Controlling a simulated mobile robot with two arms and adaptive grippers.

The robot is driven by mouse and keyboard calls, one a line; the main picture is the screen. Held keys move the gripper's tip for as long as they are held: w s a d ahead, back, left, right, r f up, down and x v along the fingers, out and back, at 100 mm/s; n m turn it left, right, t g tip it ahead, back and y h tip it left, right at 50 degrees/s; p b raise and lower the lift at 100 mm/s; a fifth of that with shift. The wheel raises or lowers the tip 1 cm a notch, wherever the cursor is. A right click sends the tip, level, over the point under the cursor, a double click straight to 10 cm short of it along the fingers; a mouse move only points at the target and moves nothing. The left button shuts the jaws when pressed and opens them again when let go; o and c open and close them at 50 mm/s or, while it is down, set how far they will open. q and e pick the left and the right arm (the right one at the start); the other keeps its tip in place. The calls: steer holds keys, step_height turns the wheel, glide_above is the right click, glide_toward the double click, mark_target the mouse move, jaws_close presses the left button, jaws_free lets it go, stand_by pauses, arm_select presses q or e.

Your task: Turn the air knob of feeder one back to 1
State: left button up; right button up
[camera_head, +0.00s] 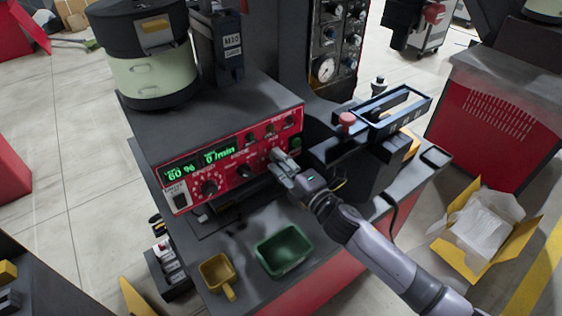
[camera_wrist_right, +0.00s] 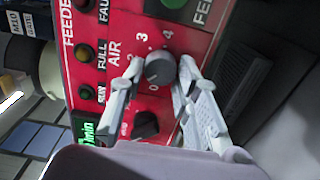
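The control panel of the feeder (camera_head: 222,168) is red, with green displays, and faces me in the head view. The round grey air knob (camera_wrist_right: 160,69) sits beside the word AIR, with the scale numbers 3 and 4 above it in the right wrist view. I cannot read its pointer clearly. My right gripper (camera_wrist_right: 160,64) is at the panel with one finger on each side of the knob. Narrow gaps seem to show beside the knob, so the fingers look open around it. In the head view the right gripper (camera_head: 279,162) hides the knob. My left gripper is out of view.
Another dark knob (camera_wrist_right: 146,125) is close below the air knob. A green button (camera_head: 295,144) is just right of my gripper. A green bin (camera_head: 283,251) and a yellow scoop (camera_head: 217,272) are on the table. The black rail (camera_head: 393,110) stands to the right.

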steer(key=o, duration=0.3)
steer(key=v, duration=1.2)
stand_by(0.4)
